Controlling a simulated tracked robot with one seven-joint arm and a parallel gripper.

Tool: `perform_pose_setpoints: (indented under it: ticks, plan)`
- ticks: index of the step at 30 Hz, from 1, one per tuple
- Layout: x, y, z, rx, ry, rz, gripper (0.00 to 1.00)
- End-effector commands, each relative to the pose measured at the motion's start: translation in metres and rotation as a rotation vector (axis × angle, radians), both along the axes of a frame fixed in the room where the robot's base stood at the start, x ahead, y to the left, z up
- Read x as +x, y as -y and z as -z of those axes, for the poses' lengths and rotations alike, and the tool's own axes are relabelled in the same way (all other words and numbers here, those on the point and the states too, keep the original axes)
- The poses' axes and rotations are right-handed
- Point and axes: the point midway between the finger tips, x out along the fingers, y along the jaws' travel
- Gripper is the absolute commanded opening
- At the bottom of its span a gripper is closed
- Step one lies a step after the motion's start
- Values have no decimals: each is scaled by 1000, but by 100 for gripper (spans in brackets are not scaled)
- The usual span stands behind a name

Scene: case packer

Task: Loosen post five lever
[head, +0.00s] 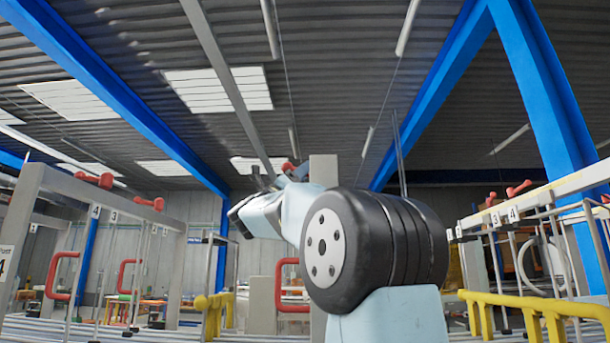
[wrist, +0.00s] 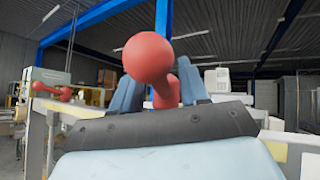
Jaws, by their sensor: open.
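A red lever with a round ball knob (wrist: 148,57) fills the middle of the wrist view. Its lower part (wrist: 166,93) stands between the two blue-grey fingers of my gripper (wrist: 158,82), which is open, with one finger on each side. I cannot tell whether either finger touches the lever. In the head view my gripper (head: 272,180) is small and partly hidden behind my arm, with a bit of red (head: 288,167) beside it. No number five label is readable, so I cannot tell which post this lever is on.
Other red levers sit on the left rail (head: 93,180) by labels 4 and 3, and on the right rail (head: 518,188). Another red lever (wrist: 52,91) shows at left in the wrist view. Yellow guard rails (head: 540,305) and red handles (head: 62,276) stand lower down.

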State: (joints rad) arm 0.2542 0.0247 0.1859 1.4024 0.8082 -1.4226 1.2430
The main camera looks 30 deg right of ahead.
Motion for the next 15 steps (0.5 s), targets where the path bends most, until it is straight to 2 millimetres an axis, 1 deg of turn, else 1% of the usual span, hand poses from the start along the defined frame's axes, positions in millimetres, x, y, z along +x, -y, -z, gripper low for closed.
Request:
perform_pose_setpoints:
  ticks: [3,4,15]
  plan:
    - [0,0,0,0,0,0,44]
    - [0,0,0,0,0,0,42]
    - [0,0,0,0,0,0,7]
